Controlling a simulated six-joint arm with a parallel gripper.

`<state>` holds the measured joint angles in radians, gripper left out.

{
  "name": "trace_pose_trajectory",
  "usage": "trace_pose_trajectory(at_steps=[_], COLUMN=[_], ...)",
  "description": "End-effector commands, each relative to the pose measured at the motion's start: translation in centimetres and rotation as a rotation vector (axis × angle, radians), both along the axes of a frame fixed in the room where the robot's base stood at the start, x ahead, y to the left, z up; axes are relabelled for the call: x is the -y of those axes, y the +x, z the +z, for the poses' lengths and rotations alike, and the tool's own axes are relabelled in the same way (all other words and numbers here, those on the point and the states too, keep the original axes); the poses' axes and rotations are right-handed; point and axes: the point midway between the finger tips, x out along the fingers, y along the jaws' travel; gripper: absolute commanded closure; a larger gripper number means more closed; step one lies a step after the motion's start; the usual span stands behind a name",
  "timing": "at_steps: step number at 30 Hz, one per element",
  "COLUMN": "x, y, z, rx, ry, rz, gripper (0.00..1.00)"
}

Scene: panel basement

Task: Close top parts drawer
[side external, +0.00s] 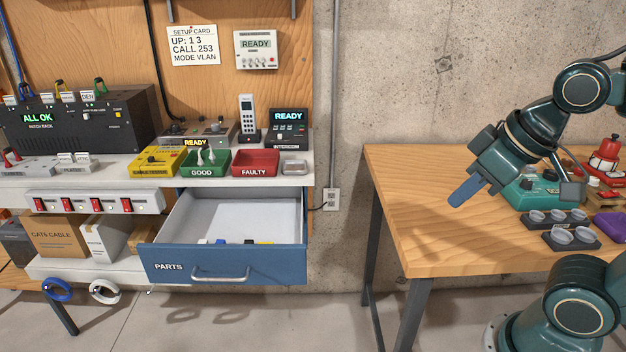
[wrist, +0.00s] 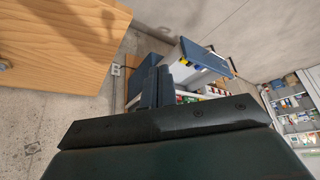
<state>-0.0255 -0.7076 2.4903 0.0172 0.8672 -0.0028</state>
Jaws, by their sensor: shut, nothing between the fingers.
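The blue parts drawer (side external: 225,266) is pulled well out below the left bench top, with its front panel, "PARTS" label and silver handle (side external: 220,278) facing the camera. A few small items lie inside near its front. The open drawer also shows in the wrist view (wrist: 205,56), beyond my fingers. My gripper (side external: 467,191) is shut and empty. It is in the air over the left part of the wooden table, well to the right of the drawer and apart from it. In the wrist view my gripper (wrist: 150,88) appears dark, with its fingers together.
The wooden table (side external: 410,215) stands to the right, with a teal device (side external: 530,192) and dark cup trays (side external: 570,238) on it. A gap of open floor separates it from the drawer. Green (side external: 205,168) and red (side external: 254,168) bins stand on the bench above the drawer.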

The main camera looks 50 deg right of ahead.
Motion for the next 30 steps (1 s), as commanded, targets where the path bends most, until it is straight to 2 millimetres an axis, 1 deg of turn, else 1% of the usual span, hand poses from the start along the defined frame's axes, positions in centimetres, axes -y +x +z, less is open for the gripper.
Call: trace_pose_trajectory(at_steps=[5, 14, 21, 26, 30], x=[-0.6, -2.8, -5.4, -7.6, -9.7], y=[2.5, 8.3, 12.5, 15.0, 16.9], z=[-0.5, -2.4, -4.8, -6.9, -8.9], rx=[-0.008, -0.007, 0.005, 0.016, 0.029], ry=[-0.015, -0.068, -0.131, -0.179, -0.225], rz=[0.032, 0.105, 0.176, 0.233, 0.285], gripper=[1.00, 1.00, 1.00, 1.00, 1.00])
